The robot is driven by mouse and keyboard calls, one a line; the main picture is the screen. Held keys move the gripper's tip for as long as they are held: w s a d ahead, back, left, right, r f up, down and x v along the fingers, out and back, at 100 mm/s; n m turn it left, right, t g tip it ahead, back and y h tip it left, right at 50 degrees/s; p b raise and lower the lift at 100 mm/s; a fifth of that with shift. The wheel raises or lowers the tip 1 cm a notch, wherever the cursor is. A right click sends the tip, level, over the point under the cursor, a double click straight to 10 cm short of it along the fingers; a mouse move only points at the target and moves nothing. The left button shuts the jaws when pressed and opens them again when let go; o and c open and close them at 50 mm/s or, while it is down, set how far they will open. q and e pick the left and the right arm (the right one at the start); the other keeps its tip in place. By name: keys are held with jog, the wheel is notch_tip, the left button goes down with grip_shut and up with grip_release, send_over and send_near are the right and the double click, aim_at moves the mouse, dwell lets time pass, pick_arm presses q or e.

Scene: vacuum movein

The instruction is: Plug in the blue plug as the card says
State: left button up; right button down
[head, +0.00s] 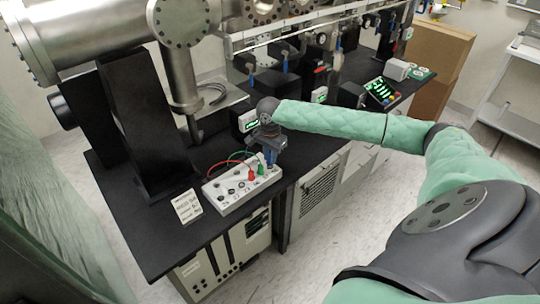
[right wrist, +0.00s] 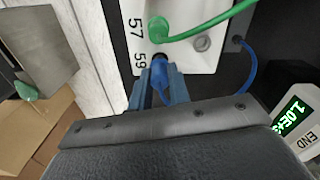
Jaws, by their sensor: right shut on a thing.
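The white socket panel (head: 238,190) lies near the table's front edge, with red (head: 251,176) and green (head: 261,170) plugs in its upper side. The card (head: 187,206) stands left of it; its writing is too small to read. My right gripper (head: 269,158) is over the panel's right end, shut on the blue plug (right wrist: 159,76). In the right wrist view, the plug points at the socket beside the label 59, just below the green plug (right wrist: 158,33) beside 57. I cannot tell whether its tip is inside. My left gripper is out of view.
A lit meter (head: 247,121) stands behind the panel; a lit display (right wrist: 292,119) shows in the wrist view. The blue cable (right wrist: 247,75) loops right of the plug. Steel vacuum pipes (head: 180,75) and black supports stand at the left. The tabletop before the card is clear.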

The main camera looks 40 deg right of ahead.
jog(key=shift+f, duration=0.95)
dwell(0.6)
jog(key=c, duration=1.2)
grip_release()
jog(key=shift+c, duration=0.2)
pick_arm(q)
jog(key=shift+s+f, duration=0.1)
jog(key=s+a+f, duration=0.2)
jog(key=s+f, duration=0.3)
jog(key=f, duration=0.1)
pick_arm(e)
jog(key=shift+r+b, duration=0.55)
jog(key=shift+r, duration=0.55)
notch_tip(320, 180, up, 4)
jog(key=shift+f+b, duration=0.1)
jog(key=shift+b, duration=0.6)
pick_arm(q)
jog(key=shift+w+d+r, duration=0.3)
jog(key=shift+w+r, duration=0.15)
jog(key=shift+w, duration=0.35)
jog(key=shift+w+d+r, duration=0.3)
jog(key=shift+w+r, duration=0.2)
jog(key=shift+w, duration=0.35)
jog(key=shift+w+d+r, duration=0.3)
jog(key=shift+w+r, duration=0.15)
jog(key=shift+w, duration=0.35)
pick_arm(e)
jog(key=shift+r, duration=0.9)
jog(key=shift+f, duration=0.1)
